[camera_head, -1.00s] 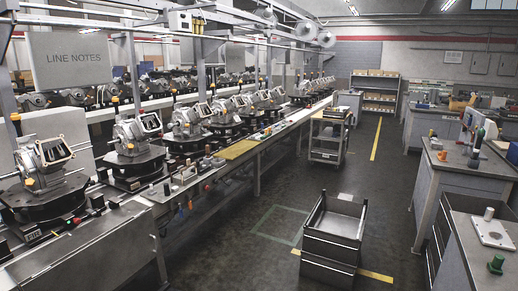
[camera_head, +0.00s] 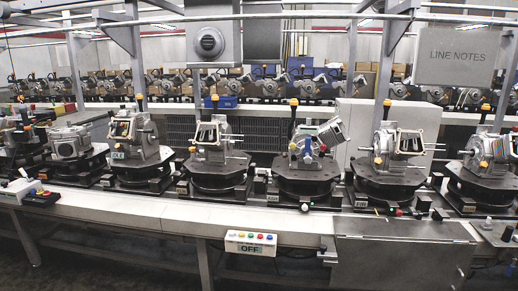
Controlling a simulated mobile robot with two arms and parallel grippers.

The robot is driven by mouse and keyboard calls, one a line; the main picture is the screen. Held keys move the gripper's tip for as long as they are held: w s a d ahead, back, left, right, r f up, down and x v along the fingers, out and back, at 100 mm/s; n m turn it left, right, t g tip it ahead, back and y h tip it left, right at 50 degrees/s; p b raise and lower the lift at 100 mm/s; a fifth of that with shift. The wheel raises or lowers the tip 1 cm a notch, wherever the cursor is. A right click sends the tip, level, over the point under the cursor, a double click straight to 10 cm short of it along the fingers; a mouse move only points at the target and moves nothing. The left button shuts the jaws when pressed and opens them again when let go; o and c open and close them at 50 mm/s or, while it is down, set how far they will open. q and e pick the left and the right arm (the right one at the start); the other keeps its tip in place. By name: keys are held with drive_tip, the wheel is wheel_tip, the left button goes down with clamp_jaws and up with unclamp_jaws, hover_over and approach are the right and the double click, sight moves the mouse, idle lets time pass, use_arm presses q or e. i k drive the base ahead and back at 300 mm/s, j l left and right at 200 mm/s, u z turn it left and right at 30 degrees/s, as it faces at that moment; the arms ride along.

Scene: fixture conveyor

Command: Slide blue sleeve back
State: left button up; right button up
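A small blue part (camera_head: 307,147) shows on the tilted machine unit (camera_head: 316,143) right of centre; it is too small to tell if it is the blue sleeve. This unit sits on a round dark fixture (camera_head: 305,184) on the conveyor and leans to the right, with an orange-capped post at its left. Neither of my grippers is in view.
Several similar metal units on dark fixtures, such as one at left centre (camera_head: 216,140), line the conveyor (camera_head: 150,208). A button box marked OFF (camera_head: 250,242) hangs on its front edge. A metal cabinet (camera_head: 400,250) stands below at right. A LINE NOTES board (camera_head: 455,56) hangs above.

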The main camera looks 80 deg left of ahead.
sight(308, 140)
drive_tip(key=u, duration=2.4)
drive_tip(key=i+l, duration=0.1)
drive_tip(key=i, duration=0.2)
drive_tip(key=i+l, duration=0.15)
drive_tip(key=i, duration=0.15)
